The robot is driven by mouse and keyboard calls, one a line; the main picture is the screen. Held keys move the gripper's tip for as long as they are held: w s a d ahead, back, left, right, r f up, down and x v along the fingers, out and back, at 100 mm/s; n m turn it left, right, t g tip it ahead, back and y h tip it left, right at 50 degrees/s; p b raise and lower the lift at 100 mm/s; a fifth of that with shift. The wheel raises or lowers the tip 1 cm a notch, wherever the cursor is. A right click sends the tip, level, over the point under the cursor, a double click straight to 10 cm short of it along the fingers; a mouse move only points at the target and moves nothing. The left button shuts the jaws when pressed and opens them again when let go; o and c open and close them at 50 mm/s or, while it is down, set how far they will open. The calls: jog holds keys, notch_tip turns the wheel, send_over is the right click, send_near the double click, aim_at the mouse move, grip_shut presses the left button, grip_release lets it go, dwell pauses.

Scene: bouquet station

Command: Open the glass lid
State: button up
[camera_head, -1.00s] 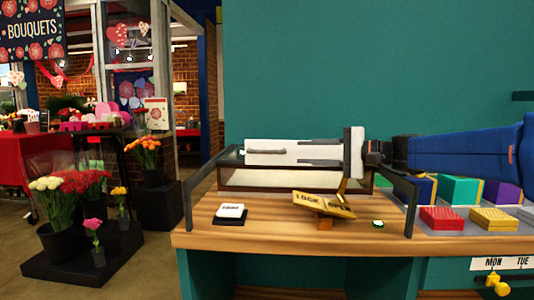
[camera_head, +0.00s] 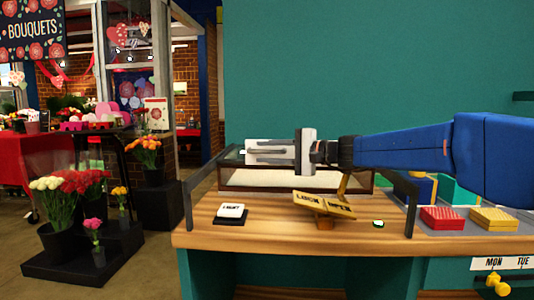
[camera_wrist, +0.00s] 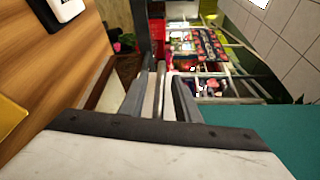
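A low glass case (camera_head: 290,190) with a dark frame stands on the wooden bench and has a pale floor inside. The clear lid is hard to make out; it seems to lie over the case. A white panel (camera_head: 254,158) with a thin grey bar shows at the upper left of the case. My gripper (camera_head: 252,152) reaches in from the right, over the case and in front of that panel. The wrist view shows the fingers (camera_wrist: 160,95); contact is unclear.
A brass sign (camera_head: 323,204) and a white block (camera_head: 230,211) stand before the case. Dark upright rails (camera_head: 410,205) flank the bench. Red and yellow boxes (camera_head: 443,218) lie at the right.

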jog(key=shift+c, duration=0.5)
grip_shut()
jog(key=s, duration=2)
jog(key=shift+s+a, duration=0.25)
jog(key=shift+a, duration=0.15)
jog(key=shift+o, duration=0.5)
grip_release()
jog(key=shift+d, duration=0.1)
jog(key=v, duration=1.7)
jog(key=shift+d, duration=0.1)
